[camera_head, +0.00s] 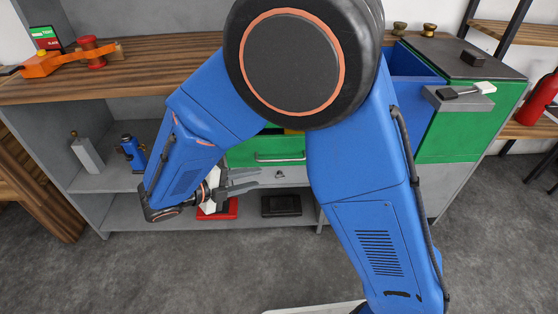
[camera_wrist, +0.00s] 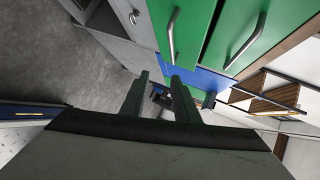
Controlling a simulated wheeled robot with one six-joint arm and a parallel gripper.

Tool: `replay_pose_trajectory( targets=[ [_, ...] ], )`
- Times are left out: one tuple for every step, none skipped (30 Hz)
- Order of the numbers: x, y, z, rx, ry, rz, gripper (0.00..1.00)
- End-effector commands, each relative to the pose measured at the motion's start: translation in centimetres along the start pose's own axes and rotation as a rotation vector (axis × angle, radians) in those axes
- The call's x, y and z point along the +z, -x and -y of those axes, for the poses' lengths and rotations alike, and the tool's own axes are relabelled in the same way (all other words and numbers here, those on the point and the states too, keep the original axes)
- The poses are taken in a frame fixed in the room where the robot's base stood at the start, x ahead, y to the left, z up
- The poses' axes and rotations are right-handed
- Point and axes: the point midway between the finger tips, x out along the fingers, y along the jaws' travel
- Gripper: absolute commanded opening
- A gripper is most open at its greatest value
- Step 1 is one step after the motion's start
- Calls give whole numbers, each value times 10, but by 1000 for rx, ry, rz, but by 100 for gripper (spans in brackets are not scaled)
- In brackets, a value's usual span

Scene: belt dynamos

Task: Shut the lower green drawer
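In the head view a green drawer front (camera_head: 240,153) with a silver bar handle (camera_head: 280,158) shows in the middle, below the wooden worktop. It appears pulled out, with a strip of its inside showing above the front. My arm hides much of it. My gripper (camera_head: 259,179) is open and empty, below this front and apart from its handle. In the wrist view, which is turned on its side, two green fronts with bar handles show, a left one (camera_wrist: 190,30) and a right one (camera_wrist: 245,50). My gripper (camera_wrist: 158,82) shows open fingers below them.
Below the drawer, a shelf holds a red item (camera_head: 228,211) and a black case (camera_head: 281,205). A blue open compartment (camera_head: 412,64) and a green cabinet side (camera_head: 460,135) stand at right. The grey floor (camera_head: 230,268) in front is clear.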

Motion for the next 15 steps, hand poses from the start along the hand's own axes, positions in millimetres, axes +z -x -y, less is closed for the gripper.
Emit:
replay_pose_trajectory(
  targets=[
    [3, 8, -8, -64, 29, 32, 28],
    [4, 12, -10, -97, 39, 48, 28],
    [6, 17, -13, -136, 53, 69, 28],
    [7, 20, -14, -161, 59, 82, 28],
    [8, 23, -15, -182, 65, 93, 28],
    [9, 26, -17, -205, 71, 107, 28],
    [10, 28, -18, -218, 74, 114, 28],
    [10, 29, -18, -228, 76, 119, 28],
    [11, 30, -18, -237, 78, 125, 28],
    [11, 30, -18, -241, 79, 127, 28],
    [12, 29, -18, -244, 79, 128, 28],
    [12, 27, -17, -245, 79, 128, 28],
    [12, 24, -17, -244, 79, 127, 28],
    [13, 21, -16, -244, 79, 127, 28],
    [13, 17, -15, -243, 79, 126, 28]
  ],
)
